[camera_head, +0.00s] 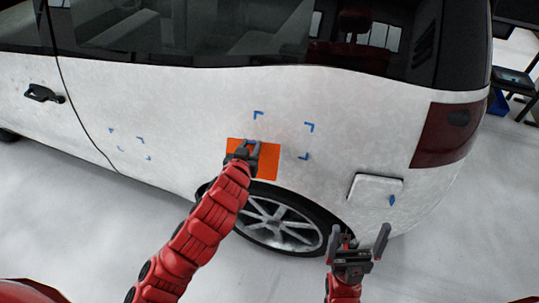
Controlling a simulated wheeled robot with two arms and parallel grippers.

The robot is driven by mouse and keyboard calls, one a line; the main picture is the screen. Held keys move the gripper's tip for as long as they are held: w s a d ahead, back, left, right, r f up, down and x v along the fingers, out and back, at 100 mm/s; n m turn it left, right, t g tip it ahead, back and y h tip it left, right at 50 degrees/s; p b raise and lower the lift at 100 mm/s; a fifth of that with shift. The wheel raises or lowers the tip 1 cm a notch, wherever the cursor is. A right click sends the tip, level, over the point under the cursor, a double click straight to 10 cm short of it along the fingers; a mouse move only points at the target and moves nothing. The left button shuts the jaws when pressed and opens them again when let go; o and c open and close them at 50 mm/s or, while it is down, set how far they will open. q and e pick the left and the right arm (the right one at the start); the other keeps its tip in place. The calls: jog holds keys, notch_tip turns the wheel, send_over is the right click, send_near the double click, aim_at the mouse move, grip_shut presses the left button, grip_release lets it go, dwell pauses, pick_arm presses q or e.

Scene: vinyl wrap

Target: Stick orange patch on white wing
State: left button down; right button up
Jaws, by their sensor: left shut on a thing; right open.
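The orange patch (266,164) is a flat square just above the rear wheel, in front of the white wing (350,115). My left gripper (249,148) is shut on its upper left part and covers some of it. I cannot tell whether the patch touches the wing. Blue corner marks (309,127) on the wing lie above and to the right of the patch. My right gripper (362,236) is open and empty, low and to the right, below the fuel flap.
The fuel flap (376,188) stands out from the wing on the right, with a small blue mark by it. The rear wheel (280,225) is below the patch. More blue marks (140,141) are on the left. A dark stand (515,80) is at far right.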

pick_arm(q)
jog(key=s+d+r+m+t+h+b, duration=0.2)
jog(key=s+d+r+t+h+b, duration=0.15)
jog(key=d+t, duration=0.2)
jog(key=shift+w+d+f+b, duration=0.1)
jog(key=shift+w+d+f, duration=0.2)
jog(key=shift+w, duration=0.95)
jog(key=shift+w+d+f+b, duration=0.15)
jog(key=shift+w+d+f, duration=0.2)
jog(key=shift+w, duration=0.95)
jog(key=shift+w+d+f+b, duration=0.15)
jog(key=shift+w+d, duration=0.25)
jog(key=shift+w, duration=0.85)
jog(key=shift+a+f+n, duration=0.1)
jog(key=shift+f+n, duration=0.1)
jog(key=shift+n, duration=0.1)
jog(key=shift+w+f+b, duration=0.1)
jog(key=shift+w+b, duration=0.25)
jog(key=shift+w, duration=0.15)
jog(key=shift+c, duration=2.4)
grip_release()
jog(key=shift+d, duration=0.2)
